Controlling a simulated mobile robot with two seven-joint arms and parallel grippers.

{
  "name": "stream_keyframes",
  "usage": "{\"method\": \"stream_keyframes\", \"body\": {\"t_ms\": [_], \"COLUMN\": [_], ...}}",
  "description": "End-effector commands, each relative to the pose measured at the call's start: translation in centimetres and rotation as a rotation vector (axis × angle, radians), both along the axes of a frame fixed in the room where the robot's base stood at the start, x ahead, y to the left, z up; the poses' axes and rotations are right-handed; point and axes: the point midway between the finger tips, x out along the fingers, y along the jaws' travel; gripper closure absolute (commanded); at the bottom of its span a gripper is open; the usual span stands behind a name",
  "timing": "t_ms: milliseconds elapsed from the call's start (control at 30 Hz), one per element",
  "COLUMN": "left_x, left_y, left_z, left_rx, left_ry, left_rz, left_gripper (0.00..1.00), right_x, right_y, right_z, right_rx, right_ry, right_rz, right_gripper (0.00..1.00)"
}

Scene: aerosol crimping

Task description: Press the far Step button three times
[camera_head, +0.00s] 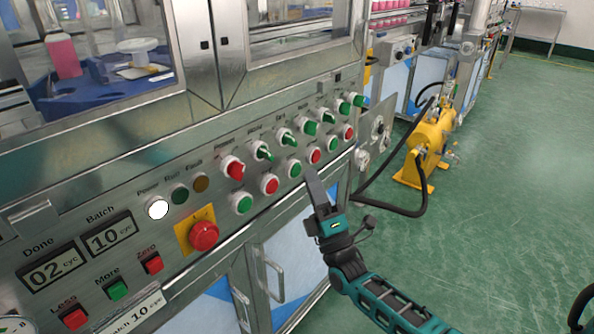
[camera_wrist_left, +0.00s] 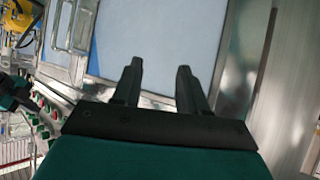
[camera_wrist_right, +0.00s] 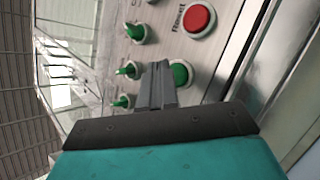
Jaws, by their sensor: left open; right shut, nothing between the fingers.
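Two rows of buttons and switches run along the steel control panel (camera_head: 95,160). I cannot read which is the far Step button. My right gripper (camera_head: 309,173) is shut and empty, its tips in front of the lower row, close to a red button (camera_head: 314,155) and a green button (camera_head: 293,168). In the right wrist view the shut fingers (camera_wrist_right: 156,66) overlap the panel beside a green button (camera_wrist_right: 181,73); I cannot tell whether they touch it. A red button (camera_wrist_right: 198,18) sits above. In the left wrist view my left gripper (camera_wrist_left: 159,64) is open and empty.
The Done display (camera_head: 53,271) reads 02 and the Batch display (camera_head: 110,236) reads 10. A white lamp (camera_head: 157,208) is lit. A red emergency button (camera_head: 203,235) sticks out of the panel. A yellow machine (camera_head: 428,145) with hoses stands right; green floor is clear beyond.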

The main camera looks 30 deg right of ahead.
Motion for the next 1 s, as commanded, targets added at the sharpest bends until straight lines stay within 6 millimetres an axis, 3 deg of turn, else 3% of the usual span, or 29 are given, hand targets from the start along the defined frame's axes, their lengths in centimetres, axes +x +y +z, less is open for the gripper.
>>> {"method": "stream_keyframes", "body": {"t_ms": [1000], "left_x": [-0.07], "left_y": [0.05], "left_z": [-0.25], "left_rx": [0.001], "left_ry": [0.003], "left_rz": [0.001], "left_gripper": [0.57], "right_x": [0.80], "right_y": [0.31], "right_z": [0.00], "right_rx": [0.000], "right_ry": [0.000], "right_rz": [0.000], "right_gripper": [1.00]}}
